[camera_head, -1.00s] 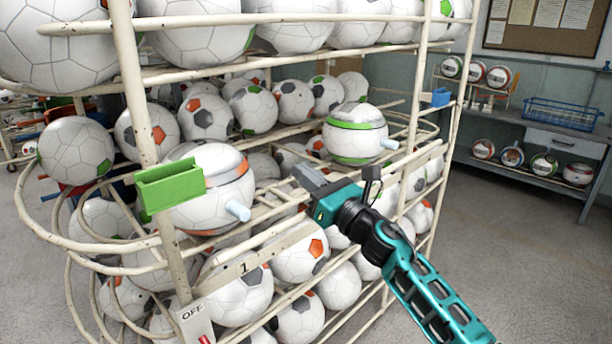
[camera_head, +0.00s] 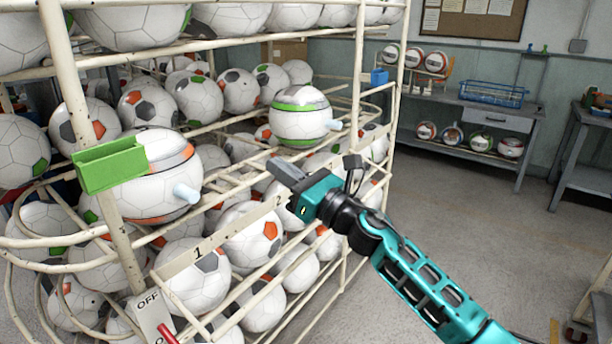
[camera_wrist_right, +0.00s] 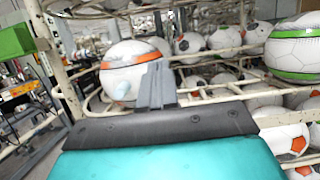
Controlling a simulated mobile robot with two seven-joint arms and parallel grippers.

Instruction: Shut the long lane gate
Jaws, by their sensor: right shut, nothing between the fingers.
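The white wire ball rack has curved lane rails (camera_head: 50,240) and a front label strip (camera_head: 220,237) with the numbers 1 and 2. I cannot tell which part is the long lane gate. A ball with orange bands (camera_head: 155,182) and a pale blue peg sits behind a green bracket (camera_head: 110,165). A ball with green bands (camera_head: 300,117) and a similar peg sits farther back, near a small blue bracket (camera_head: 378,77). My right gripper (camera_head: 284,171) is shut and empty in front of the rack, below the green-banded ball. Its grey fingers (camera_wrist_right: 156,88) point at the rack. My left gripper is out of view.
Many soccer balls (camera_head: 250,235) fill the rack around the lanes. A white OFF switch plate (camera_head: 148,308) with a red lever is at the lower left. A grey shelf bench (camera_head: 480,117) stands against the back wall. The floor (camera_head: 460,215) at right is open.

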